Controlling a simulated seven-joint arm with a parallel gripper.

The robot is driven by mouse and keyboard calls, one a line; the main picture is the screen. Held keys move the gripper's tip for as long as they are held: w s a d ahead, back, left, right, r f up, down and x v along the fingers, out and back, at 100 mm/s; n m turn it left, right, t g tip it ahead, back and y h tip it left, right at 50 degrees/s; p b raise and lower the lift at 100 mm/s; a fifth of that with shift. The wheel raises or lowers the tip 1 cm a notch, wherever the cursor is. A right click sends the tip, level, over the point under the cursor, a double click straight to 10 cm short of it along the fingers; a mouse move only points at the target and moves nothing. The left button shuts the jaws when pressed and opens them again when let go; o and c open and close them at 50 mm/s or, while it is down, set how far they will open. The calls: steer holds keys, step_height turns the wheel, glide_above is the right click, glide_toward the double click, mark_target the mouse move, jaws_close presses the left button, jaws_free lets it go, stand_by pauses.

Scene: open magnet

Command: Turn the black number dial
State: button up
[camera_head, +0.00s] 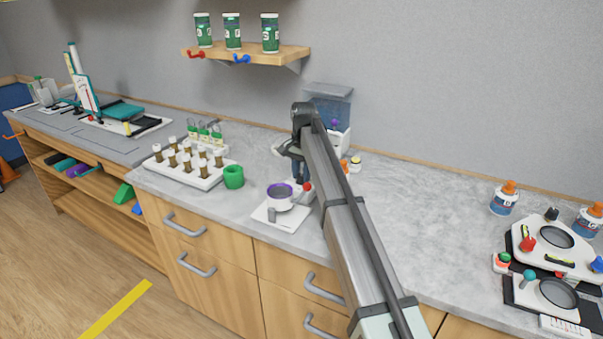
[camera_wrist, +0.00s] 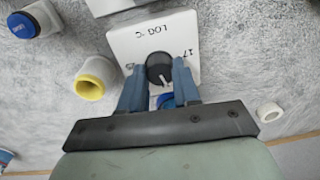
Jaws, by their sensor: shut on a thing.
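In the wrist view, the black number dial (camera_wrist: 158,66) sits on a white panel (camera_wrist: 150,38) marked "LOG °C" and "17". The dial has a pale pointer mark toward its lower right edge. The two blue fingers of my gripper (camera_wrist: 158,76) stand on either side of the dial and are shut on it. In the head view, my arm reaches across the counter and its end covers the dial. Part of a white device with a clear bluish top (camera_head: 328,103) shows behind my arm.
A white plate with a purple-rimmed cup (camera_head: 281,196) stands in front of my arm. A white tube rack (camera_head: 190,168) and green cup (camera_head: 233,177) are to the left.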

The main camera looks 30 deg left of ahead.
mark_target(302, 175)
steer(key=n, duration=0.4)
steer(key=shift+n, duration=0.3)
steer(key=n, duration=0.3)
steer(key=shift+n, duration=0.4)
steer(key=n, duration=0.4)
steer(key=shift+n, duration=2.2)
steer(key=o, duration=1.1)
steer(key=shift+c, duration=0.2)
step_height(302, 175, up, 14)
steer(key=shift+w, duration=0.3)
